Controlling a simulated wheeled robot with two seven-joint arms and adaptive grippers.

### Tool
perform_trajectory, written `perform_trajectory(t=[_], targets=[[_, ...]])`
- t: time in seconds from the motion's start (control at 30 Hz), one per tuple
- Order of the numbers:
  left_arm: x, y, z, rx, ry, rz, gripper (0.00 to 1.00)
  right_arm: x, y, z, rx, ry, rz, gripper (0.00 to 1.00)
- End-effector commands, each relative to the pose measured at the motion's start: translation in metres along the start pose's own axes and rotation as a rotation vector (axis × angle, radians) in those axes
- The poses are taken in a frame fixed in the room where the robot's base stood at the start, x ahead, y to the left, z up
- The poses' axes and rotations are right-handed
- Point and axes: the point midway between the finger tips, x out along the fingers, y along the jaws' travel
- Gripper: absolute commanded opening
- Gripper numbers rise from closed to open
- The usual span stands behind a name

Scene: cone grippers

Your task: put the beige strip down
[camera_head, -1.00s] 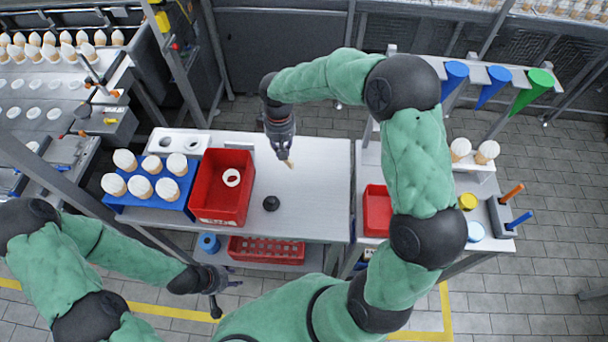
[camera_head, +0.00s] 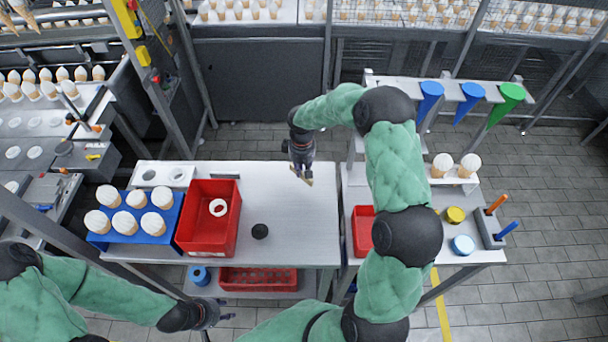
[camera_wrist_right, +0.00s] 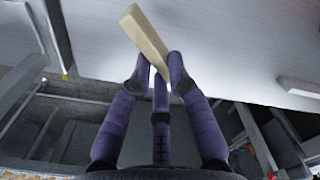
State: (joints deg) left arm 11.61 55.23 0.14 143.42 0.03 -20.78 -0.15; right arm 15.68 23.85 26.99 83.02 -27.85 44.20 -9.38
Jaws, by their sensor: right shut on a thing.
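The beige strip (camera_wrist_right: 146,38) is a short straight bar that shows in the right wrist view between the fingertips of my right gripper (camera_wrist_right: 158,72). The gripper is shut on it, and the strip lies tilted across the tips. In the head view my right gripper (camera_head: 302,172) hangs over the back part of the white table (camera_head: 295,215), with the strip only a small pale bit at its tips. I cannot tell whether the strip touches the table. My left gripper (camera_head: 212,316) is low at the front left, below the table front, and its finger opening is too unclear to tell.
A red bin (camera_head: 190,245) with a white ring (camera_head: 218,207) stands on the table's left. Left of it is a blue rack (camera_head: 155,238) of white-topped cones. A black knob-like piece (camera_head: 260,231) lies near the front.

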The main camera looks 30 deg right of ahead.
Motion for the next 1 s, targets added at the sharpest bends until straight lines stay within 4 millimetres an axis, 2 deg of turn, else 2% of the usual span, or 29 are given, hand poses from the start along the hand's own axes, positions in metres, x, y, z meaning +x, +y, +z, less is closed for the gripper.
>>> perform_trajectory(t=[0.17,0.37,0.77,0.8,0.87,0.9,1.0], targets=[[0.001,0.000,0.000,0.000,0.000,0.000,0.40,0.011,0.009,0.002,0.003,-0.002,-0.001,0.00],[0.002,-0.001,0.000,0.000,0.000,0.000,0.40,0.038,0.009,0.001,0.000,0.000,0.000,0.00],[0.005,-0.002,0.000,0.000,0.000,0.000,0.40,0.044,0.009,0.001,0.001,0.001,0.001,0.00],[0.005,-0.002,0.000,0.000,0.000,0.000,0.40,0.044,0.009,0.001,0.001,0.000,0.000,0.21],[0.004,-0.002,0.000,0.000,0.000,0.000,0.40,0.043,0.009,0.001,0.001,0.000,0.000,0.38],[0.004,-0.002,0.000,0.000,0.000,0.000,0.40,0.043,0.009,0.001,0.001,0.000,0.000,0.42],[0.004,-0.002,0.000,0.000,0.000,0.000,0.40,0.043,0.009,0.001,0.001,0.000,0.000,0.42]])
